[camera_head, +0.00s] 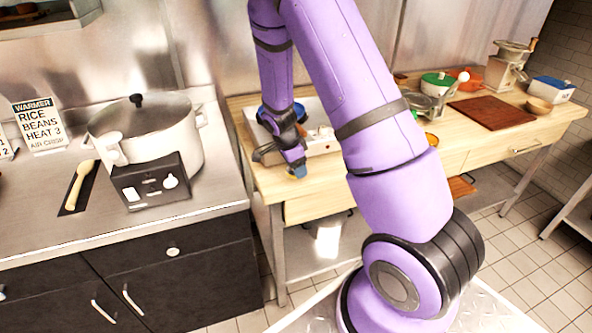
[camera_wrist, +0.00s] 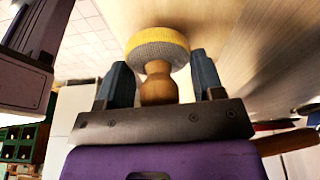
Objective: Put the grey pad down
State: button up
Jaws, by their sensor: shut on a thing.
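The pad (camera_wrist: 158,50) shows in the wrist view as a round disc with a grey mesh-like layer, a yellow layer and a wooden knob handle (camera_wrist: 158,85). My gripper (camera_wrist: 161,82) is shut on the handle, with one blue-grey finger on each side. In the head view my gripper (camera_head: 295,168) points down at the front left part of the wooden table (camera_head: 320,180), and the pad is mostly hidden there. In the wrist view the pad's yellow side is close to the wooden surface; I cannot tell whether it touches.
A green-lidded pot (camera_head: 437,84), a dark red board (camera_head: 492,112) and a wooden bowl (camera_head: 539,105) stand farther right.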

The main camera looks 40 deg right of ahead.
jog(key=shift+f, duration=0.95)
jog(key=o, duration=1.1)
jog(key=shift+o, duration=0.2)
